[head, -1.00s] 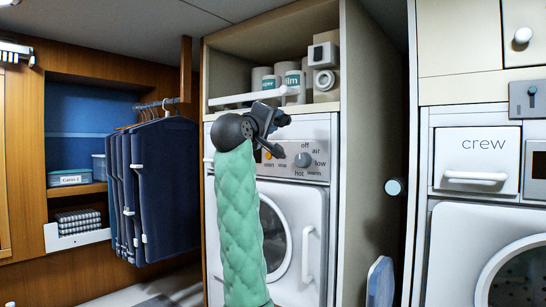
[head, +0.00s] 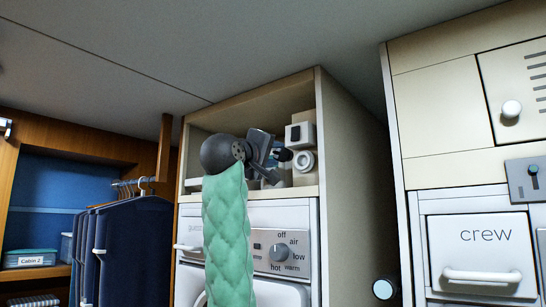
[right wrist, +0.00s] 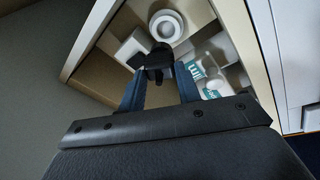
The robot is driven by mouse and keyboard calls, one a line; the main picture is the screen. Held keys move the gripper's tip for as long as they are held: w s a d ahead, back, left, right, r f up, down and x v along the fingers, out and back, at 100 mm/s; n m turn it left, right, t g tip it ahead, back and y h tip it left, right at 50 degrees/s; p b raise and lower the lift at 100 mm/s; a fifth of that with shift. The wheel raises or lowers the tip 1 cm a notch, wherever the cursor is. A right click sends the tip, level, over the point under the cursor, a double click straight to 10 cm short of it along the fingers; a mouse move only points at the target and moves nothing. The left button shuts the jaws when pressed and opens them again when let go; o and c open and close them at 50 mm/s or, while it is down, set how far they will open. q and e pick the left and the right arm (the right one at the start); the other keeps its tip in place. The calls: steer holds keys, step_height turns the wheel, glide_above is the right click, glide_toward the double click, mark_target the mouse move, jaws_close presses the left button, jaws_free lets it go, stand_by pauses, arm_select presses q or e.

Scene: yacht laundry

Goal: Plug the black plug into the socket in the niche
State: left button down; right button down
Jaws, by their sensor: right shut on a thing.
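The niche (head: 240,112) is an open cream compartment above the white dryer. The socket (head: 304,161), a round white ring on a light block, is at its right side; it also shows near the top of the right wrist view (right wrist: 167,27). My right gripper (head: 272,157) is in front of the niche, left of the socket. It is shut on the black plug (head: 285,155), which also shows between the fingers in the right wrist view (right wrist: 159,60). The plug looks close to the socket but apart from it. My left gripper is not in view.
A white box with a dark square (head: 300,134) is just above the socket. The niche's right side panel (head: 350,180) bounds the space. Dark garments (head: 127,250) hang at left.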

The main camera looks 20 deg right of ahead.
mark_target(287, 157)
steer(key=shift+w+d+y, duration=0.2)
steer(key=shift+d+y, duration=0.1)
steer(key=shift+y, duration=0.1)
steer(key=shift+w+d+r, duration=0.1)
steer(key=shift+w, duration=0.05)
steer(key=shift+d+f+x, duration=0.1)
steer(key=shift+f+x, duration=0.05)
steer(key=shift+x, duration=0.8)
steer(key=shift+d+f+x, duration=0.15)
steer(key=shift+x, duration=0.8)
steer(key=shift+w+d+f, duration=0.1)
steer(key=shift+w+d, duration=0.1)
steer(key=shift+d, duration=0.2)
steer(key=shift+s+a, duration=0.15)
steer(key=shift+b, duration=0.3)
